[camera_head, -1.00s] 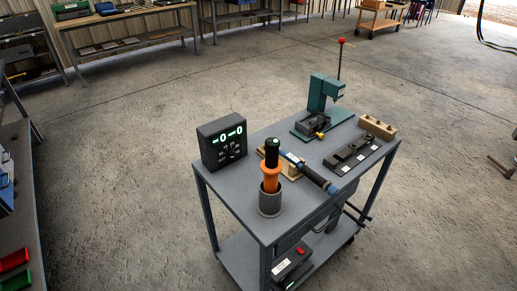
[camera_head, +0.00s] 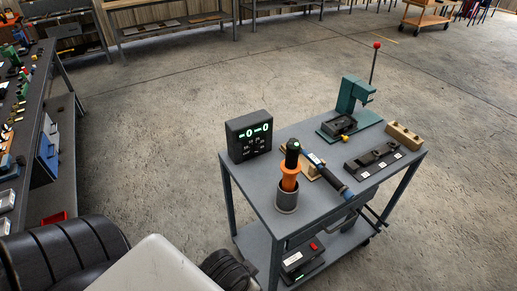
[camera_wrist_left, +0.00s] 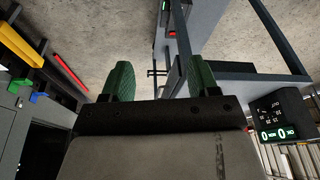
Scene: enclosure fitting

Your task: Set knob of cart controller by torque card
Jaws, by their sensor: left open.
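A black box with a green lit display reading zeros (camera_head: 249,137) stands on the cart top's left side; it also shows upside down in the left wrist view (camera_wrist_left: 275,117). Small marks sit below its digits; I cannot make out a knob. Another dark box with a red button and green light (camera_head: 301,258) lies on the cart's lower shelf. I cannot pick out a torque card. My left gripper (camera_wrist_left: 160,78) is open and empty, its two green fingers apart, away from the cart top. My right gripper is not in view.
A loaded bench (camera_head: 50,100) stands left. Open floor lies between.

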